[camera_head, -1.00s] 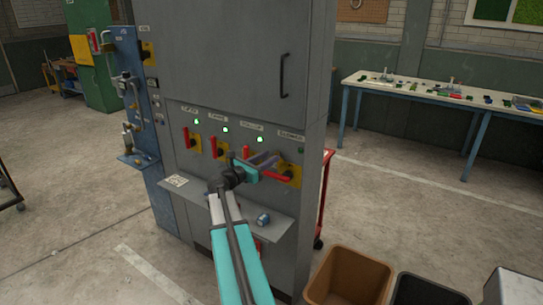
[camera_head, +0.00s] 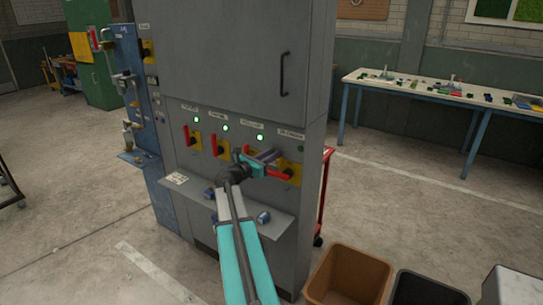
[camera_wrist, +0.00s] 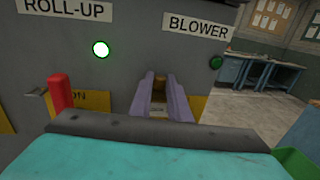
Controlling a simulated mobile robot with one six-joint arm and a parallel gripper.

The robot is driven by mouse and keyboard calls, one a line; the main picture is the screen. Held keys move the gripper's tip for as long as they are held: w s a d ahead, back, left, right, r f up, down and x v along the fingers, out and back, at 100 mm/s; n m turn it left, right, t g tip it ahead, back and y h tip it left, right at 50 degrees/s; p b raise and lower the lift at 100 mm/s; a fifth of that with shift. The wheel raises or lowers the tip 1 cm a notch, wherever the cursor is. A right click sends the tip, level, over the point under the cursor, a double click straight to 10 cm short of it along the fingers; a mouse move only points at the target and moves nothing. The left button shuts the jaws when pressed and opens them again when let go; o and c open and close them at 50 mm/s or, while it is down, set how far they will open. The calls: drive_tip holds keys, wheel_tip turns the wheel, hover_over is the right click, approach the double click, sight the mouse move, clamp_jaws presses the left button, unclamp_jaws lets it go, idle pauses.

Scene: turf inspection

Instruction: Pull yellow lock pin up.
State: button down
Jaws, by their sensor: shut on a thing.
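My gripper (camera_head: 268,155) is at the rightmost switch on the grey cabinet, under the BLOWER label (camera_wrist: 197,26). In the wrist view its two purple-grey fingers (camera_wrist: 160,82) are closed around a small brownish-yellow piece (camera_wrist: 159,88), which looks like the yellow lock pin. Most of it is hidden between the fingers. The BLOWER switch has a yellow plate (camera_head: 293,169) and a red handle (camera_head: 279,175) lying nearly level. The lamp (camera_wrist: 216,63) by the BLOWER label is dark green.
The ROLL-UP lamp (camera_wrist: 101,49) is lit, with an upright red handle (camera_wrist: 61,92) below it, left of my gripper. A shelf (camera_head: 270,228) with small blue cans juts out below the switches. A brown bin (camera_head: 348,275) and a black bin (camera_head: 425,290) stand at right.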

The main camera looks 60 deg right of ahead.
drive_tip(key=shift+r, duration=0.15)
drive_tip(key=shift+r+p, duration=0.45)
drive_tip(key=shift+r, duration=0.4)
drive_tip(key=c, duration=1.6)
unclamp_jaws()
drive_tip(key=shift+c, duration=0.2)
drive_tip(key=shift+a, duration=0.1)
